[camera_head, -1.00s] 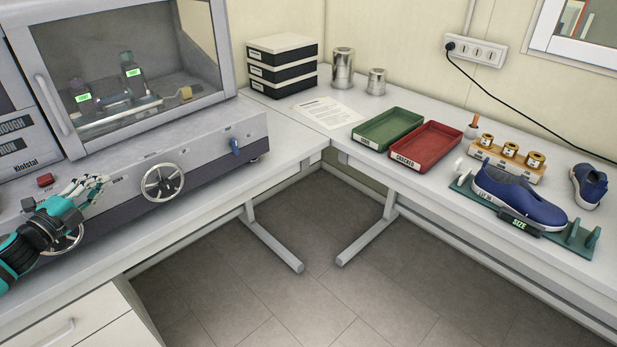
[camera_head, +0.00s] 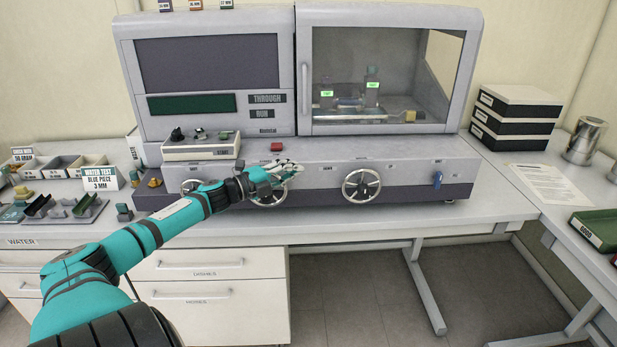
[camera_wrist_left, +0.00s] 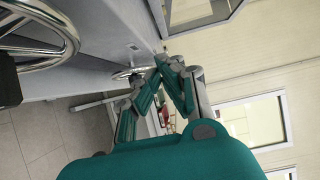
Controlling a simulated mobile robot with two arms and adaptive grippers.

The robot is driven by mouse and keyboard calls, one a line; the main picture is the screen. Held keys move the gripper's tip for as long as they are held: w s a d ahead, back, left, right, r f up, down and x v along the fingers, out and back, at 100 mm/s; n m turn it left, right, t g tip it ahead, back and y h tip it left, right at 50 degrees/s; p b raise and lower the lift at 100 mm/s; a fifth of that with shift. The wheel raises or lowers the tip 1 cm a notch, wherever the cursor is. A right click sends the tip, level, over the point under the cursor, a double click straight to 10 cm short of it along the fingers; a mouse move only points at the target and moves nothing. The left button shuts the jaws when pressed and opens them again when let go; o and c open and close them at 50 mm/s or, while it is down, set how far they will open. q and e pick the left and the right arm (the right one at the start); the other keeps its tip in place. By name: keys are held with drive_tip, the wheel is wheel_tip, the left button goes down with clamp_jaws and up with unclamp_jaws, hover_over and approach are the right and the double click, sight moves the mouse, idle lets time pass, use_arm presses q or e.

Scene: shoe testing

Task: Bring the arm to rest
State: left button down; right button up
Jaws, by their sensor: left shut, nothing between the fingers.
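My left arm reaches in from the lower left of the head view. Its gripper (camera_head: 286,170) is shut and empty, in front of the grey testing machine (camera_head: 320,147). It hovers by the middle handwheel (camera_head: 268,193), partly covering it, just below the red button (camera_head: 277,147). I cannot tell whether it touches the machine. In the left wrist view the closed fingers (camera_wrist_left: 160,72) point along the machine's front, with a chrome handwheel (camera_wrist_left: 50,35) at the upper left. My right gripper is not in view.
Another handwheel (camera_head: 361,185) and a blue lever (camera_head: 437,179) stick out from the machine's front. Stacked boxes (camera_head: 513,117) and a paper sheet (camera_head: 551,188) lie to the right. Small trays and a water test card (camera_head: 100,178) stand at the left. Open floor lies below right.

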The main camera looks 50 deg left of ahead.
use_arm(q)
drive_tip(key=s+d+f+n+g+y, duration=0.2)
drive_tip(key=s+d+f+n, duration=0.15)
drive_tip(key=f, duration=0.35)
drive_tip(key=s+d+f+n+g+y, duration=0.1)
drive_tip(key=s+d+f+n+y, duration=0.15)
drive_tip(key=d+f+n, duration=0.35)
drive_tip(key=s+d+f+n+g+y, duration=0.2)
drive_tip(key=s+d+f, duration=0.1)
drive_tip(key=f, duration=0.6)
drive_tip(key=s+d+f+n+g+h, duration=0.1)
drive_tip(key=s+d+n+g+h, duration=0.3)
drive_tip(key=s+d, duration=0.8)
drive_tip(key=s+d+n+g, duration=0.3)
drive_tip(key=s+d+g, duration=0.2)
drive_tip(key=s+d, duration=0.65)
wheel_tip(320, 180, down, 25)
drive_tip(key=w+d+g, duration=0.2)
drive_tip(key=d, duration=0.1)
drive_tip(key=s+a+f, duration=0.1)
drive_tip(key=s+f, duration=0.7)
drive_tip(key=f, duration=0.1)
drive_tip(key=s+a+f, duration=0.2)
drive_tip(key=s+f, duration=0.7)
drive_tip(key=shift+s+a+m+g+y+b, duration=0.15)
drive_tip(key=shift+a+m+g+y+b, duration=0.1)
drive_tip(key=shift+m+g+y+b, duration=0.15)
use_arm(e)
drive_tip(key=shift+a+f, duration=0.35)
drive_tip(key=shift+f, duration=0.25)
